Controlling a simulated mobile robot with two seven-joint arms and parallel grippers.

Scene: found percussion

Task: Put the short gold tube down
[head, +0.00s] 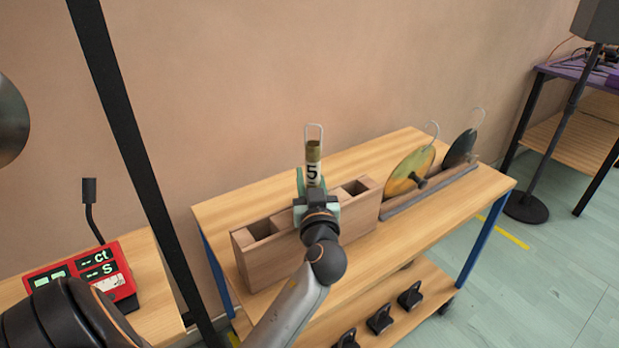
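The short gold tube (314,152) is upright, with a white label reading 5 and a wire loop at its top. My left gripper (313,186) is shut around the lower visible part of the tube. It holds the tube over the middle of the wooden rack (285,265). The rack has square open slots, one visible to the left of the gripper and one to the right. My gripper and wrist hide the tube's lower end and the middle of the rack, so I cannot tell whether the tube is inside a slot. My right gripper is out of view.
The rack stands on a wooden cart (400,148). A gold disc (405,172) and a dark disc (460,148) with wire loops stand in a holder on the right. Black clamps (380,319) sit on the lower shelf. A red box (100,278) and a black pole (125,125) are left.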

